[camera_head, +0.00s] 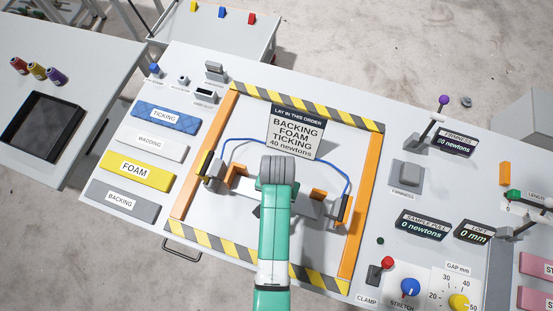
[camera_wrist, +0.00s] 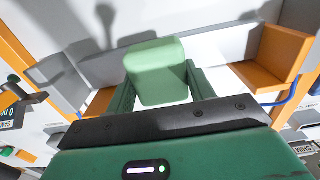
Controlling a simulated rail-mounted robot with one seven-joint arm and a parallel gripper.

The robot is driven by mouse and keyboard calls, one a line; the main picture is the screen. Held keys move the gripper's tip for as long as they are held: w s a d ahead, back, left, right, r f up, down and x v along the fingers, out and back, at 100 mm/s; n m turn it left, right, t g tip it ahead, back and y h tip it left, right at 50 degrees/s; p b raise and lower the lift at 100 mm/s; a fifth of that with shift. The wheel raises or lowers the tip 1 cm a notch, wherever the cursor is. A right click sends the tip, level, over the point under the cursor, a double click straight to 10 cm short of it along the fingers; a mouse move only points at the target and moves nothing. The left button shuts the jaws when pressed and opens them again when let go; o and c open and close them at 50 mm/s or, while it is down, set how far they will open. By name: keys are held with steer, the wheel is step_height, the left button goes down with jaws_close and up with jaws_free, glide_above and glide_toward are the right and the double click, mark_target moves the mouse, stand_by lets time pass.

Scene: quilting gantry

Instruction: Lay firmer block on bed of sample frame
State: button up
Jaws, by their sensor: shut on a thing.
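A pale green rounded block (camera_wrist: 157,72) sits between the fingers of my gripper (camera_wrist: 160,88) in the wrist view. The fingers are shut on its sides. In the head view my arm hides the block and the fingers. The sample frame has a pale bed (camera_head: 304,207) between an orange end piece on the left (camera_head: 236,174) and one on the right (camera_head: 318,197). My gripper is over the middle of this bed. In the wrist view the orange end pieces (camera_wrist: 268,66) show on both sides of the block. I cannot tell whether the block touches the bed.
An order card (camera_head: 296,133) stands behind the frame. A blue cable (camera_head: 333,168) arches around it. Orange rails (camera_head: 358,219) and striped strips (camera_head: 305,108) border the area. Labelled slabs (camera_head: 137,170) lie left; displays (camera_head: 423,224), a red-knobbed lever (camera_head: 387,263) and dials lie right.

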steer(key=shift+w+a+f, duration=0.1)
steer(key=shift+w+f, duration=0.05)
steer(key=shift+f, duration=0.7)
steer(key=shift+w+a+f, duration=0.1)
steer(key=shift+w+f, duration=0.05)
steer(key=shift+f, duration=0.7)
steer(key=shift+f, duration=0.2)
steer(key=o, duration=0.9)
step_height(320, 180, up, 12)
steer(key=shift+r+p, duration=0.2)
steer(key=shift+p, duration=0.3)
